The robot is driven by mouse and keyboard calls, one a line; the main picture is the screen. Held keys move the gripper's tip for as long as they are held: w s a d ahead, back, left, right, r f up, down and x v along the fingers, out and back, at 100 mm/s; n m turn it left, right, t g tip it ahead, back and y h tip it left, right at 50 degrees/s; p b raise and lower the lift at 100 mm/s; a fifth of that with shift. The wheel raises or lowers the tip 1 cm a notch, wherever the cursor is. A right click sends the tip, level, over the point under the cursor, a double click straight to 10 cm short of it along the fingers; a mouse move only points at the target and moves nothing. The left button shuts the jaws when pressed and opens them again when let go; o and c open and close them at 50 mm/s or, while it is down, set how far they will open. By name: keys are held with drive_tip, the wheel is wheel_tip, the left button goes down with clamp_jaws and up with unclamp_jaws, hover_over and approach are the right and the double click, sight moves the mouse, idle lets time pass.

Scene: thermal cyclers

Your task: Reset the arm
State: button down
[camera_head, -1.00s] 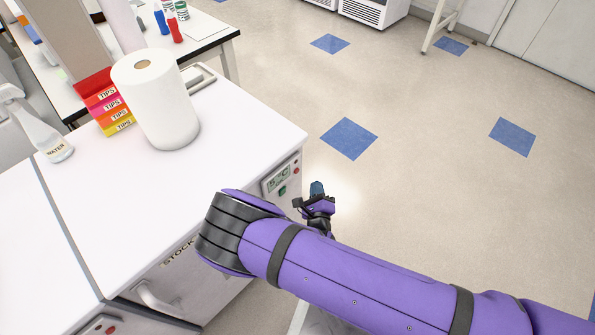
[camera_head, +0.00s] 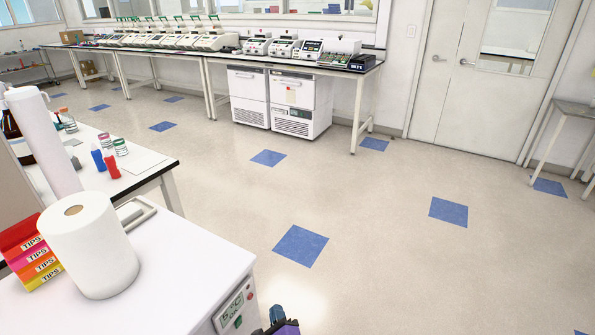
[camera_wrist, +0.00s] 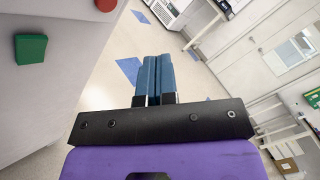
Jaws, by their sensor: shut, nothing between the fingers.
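My gripper (camera_wrist: 153,80) shows in the wrist view with its two blue fingers pressed together and nothing between them. It points out over open floor, beside a white panel with a green button (camera_wrist: 31,49) and a red button (camera_wrist: 105,4). In the head view only a small part of my gripper (camera_head: 278,316) shows at the bottom edge, just right of the white fridge's front (camera_head: 236,304). The rest of my arm is out of the head view.
On the near white top (camera_head: 180,255) stand a paper roll (camera_head: 90,250) and coloured tip boxes (camera_head: 27,255). A side bench (camera_head: 130,160) holds bottles and small tubes. Thermal cyclers (camera_head: 283,47) line the far bench.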

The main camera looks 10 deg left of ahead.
drive_tip(key=w+d+r+m+h, duration=0.5)
drive_tip(key=r+m+h, duration=0.25)
drive_tip(key=r, duration=0.25)
drive_tip(key=w+d+r+m+h, duration=0.5)
drive_tip(key=r+m+h, duration=0.25)
drive_tip(key=r, duration=0.25)
drive_tip(key=d+r+m+g+h, duration=0.4)
drive_tip(key=d+r+m+g, duration=0.6)
drive_tip(key=d+r+m, duration=0.5)
drive_tip(key=s+d+r+m+g+y, duration=0.55)
drive_tip(key=s+d+r+m, duration=0.5)
drive_tip(key=d+r, duration=0.5)
drive_tip(key=s+d+r+m+t+y, duration=0.1)
drive_tip(key=s+r+m+y, duration=0.2)
drive_tip(key=s, duration=0.5)
drive_tip(key=s+d+r+m+t+y, duration=0.1)
drive_tip(key=s+r+m+t+y, duration=0.1)
drive_tip(key=s+r+m, duration=0.4)
drive_tip(key=shift+s+m+y, duration=0.35)
drive_tip(key=shift+s+y, duration=0.4)
drive_tip(key=shift+s, duration=0.8)
drive_tip(key=shift+d, duration=0.1)
